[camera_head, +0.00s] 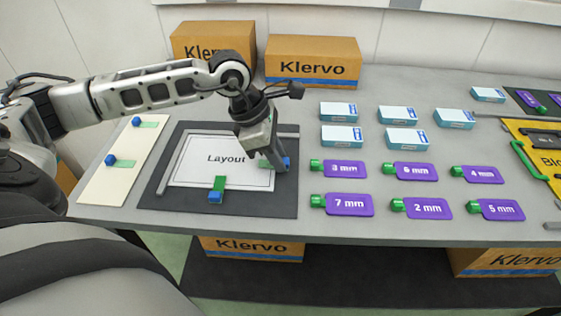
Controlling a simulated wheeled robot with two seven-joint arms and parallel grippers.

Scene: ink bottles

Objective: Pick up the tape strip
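Green tape strips with blue blocks at one end lie on the table. One strip (264,165) lies at the right edge of the Layout sheet (205,176), its blue block (287,163) partly hidden by my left gripper (277,164). The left gripper points down at this strip; whether its fingers are open or closed on it is unclear. Another strip (219,183) lies at the sheet's lower edge with its blue block (215,197). Two more strips, an upper one (149,125) and a lower one (125,163), lie on the cream board (98,190). My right gripper is out of view.
The sheet lies on a dark mat (255,205). Purple size-labelled tags with green ends (350,204) and several light-blue boxes (339,110) occupy the table's middle and right. Klervo cartons (313,50) stand behind. A yellow case (540,165) is at the far right.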

